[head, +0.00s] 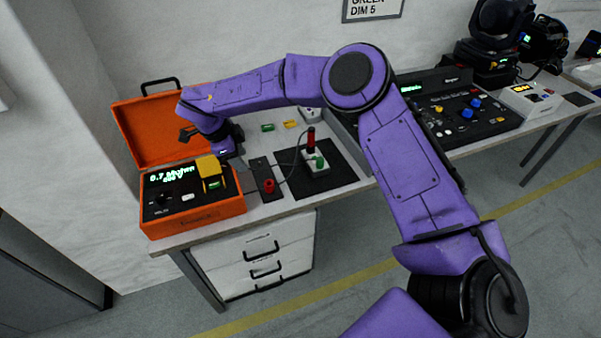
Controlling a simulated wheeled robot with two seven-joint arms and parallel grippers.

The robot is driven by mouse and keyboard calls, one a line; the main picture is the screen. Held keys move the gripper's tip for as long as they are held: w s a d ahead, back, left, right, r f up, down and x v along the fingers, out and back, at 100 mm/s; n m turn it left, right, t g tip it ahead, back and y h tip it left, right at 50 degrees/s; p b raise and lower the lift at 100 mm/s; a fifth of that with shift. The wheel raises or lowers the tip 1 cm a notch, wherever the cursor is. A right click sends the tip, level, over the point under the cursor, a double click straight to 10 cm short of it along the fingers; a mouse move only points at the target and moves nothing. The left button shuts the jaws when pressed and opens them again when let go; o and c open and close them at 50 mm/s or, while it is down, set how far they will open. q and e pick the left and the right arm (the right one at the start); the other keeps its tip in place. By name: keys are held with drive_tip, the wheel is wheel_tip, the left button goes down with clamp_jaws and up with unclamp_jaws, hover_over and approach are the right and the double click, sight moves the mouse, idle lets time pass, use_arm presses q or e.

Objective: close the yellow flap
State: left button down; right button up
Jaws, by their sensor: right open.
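The yellow flap (208,166) is on the right part of the orange tester case's (195,224) dark panel. It stands up from the panel, tilted, above a yellow-framed spot with a green mark; its exact angle is hard to tell. My right gripper (222,150) is just behind and above the flap, over the back of the case. It is open, and I see nothing between its dark fingers. Its fingertips are small and partly hidden, so I cannot tell whether it touches the flap. My left gripper is out of view.
The case's orange lid (150,135) stands open at the back. A mixing console (465,112) stands further right. White drawers (262,262) are below the table.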

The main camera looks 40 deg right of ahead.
drive_tip(key=s+d+f+n+t+h, duration=0.1)
drive_tip(key=s+f, duration=0.1)
drive_tip(key=f, duration=0.2)
drive_tip(key=s+d+f+n+t+h+b, duration=0.1)
drive_tip(key=s+f+n+t, duration=0.1)
drive_tip(key=f, duration=0.3)
drive_tip(key=s+d+f+n+t+h, duration=0.2)
drive_tip(key=f, duration=0.3)
drive_tip(key=shift+b, duration=0.3)
drive_tip(key=s+f+n+t+y+b, duration=0.1)
drive_tip(key=s+f+n+y+b, duration=0.1)
drive_tip(key=s+f+n, duration=0.5)
drive_tip(key=s+f+y, duration=0.1)
drive_tip(key=s+f, duration=0.4)
drive_tip(key=s, duration=0.3)
drive_tip(key=shift+s+f+n+t, duration=0.15)
drive_tip(key=shift+s+n+t, duration=0.15)
